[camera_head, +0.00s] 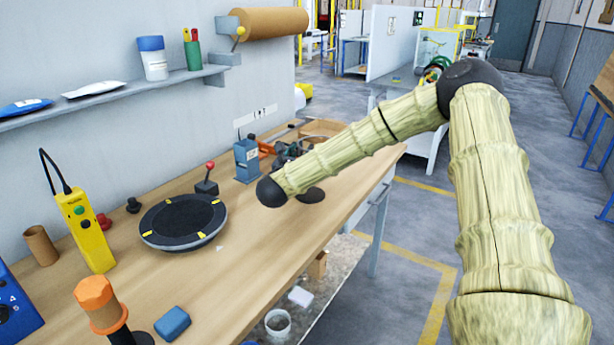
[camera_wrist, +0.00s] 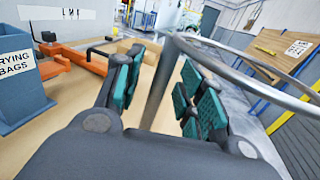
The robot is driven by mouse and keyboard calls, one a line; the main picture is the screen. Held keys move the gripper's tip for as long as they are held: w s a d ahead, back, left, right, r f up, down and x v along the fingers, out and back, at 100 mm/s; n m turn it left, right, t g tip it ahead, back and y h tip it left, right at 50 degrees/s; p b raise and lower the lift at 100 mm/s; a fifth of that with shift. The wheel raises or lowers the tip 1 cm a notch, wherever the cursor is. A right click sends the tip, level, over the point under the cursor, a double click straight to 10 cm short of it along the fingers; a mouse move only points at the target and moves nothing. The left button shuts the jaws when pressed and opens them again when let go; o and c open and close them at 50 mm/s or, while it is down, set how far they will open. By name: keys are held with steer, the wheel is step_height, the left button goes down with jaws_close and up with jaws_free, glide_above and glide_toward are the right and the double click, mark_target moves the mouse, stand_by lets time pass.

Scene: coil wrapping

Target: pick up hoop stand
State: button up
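The hoop stand (camera_wrist: 160,88) shows in the wrist view as a grey upright post with a large metal ring at its top, reaching out to the right. My gripper (camera_wrist: 163,65) has its teal-padded fingers on either side of the post. A gap shows between the left finger and the post; the right finger is close to it, and I cannot tell if they touch. The gripper looks open. In the head view my arm hides most of the gripper and stand; a dark round disc (camera_head: 312,195) on the bench below may be the stand's base.
A blue drying-bags box (camera_wrist: 20,85) and an orange device (camera_wrist: 85,62) stand left of my gripper. The wooden bench (camera_head: 250,265) also holds a black turntable (camera_head: 183,222), a yellow pendant (camera_head: 88,235) and an orange-topped tool (camera_head: 97,300). The bench front is fairly clear.

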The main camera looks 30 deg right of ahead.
jaws_close()
steer(key=shift+r, duration=0.15)
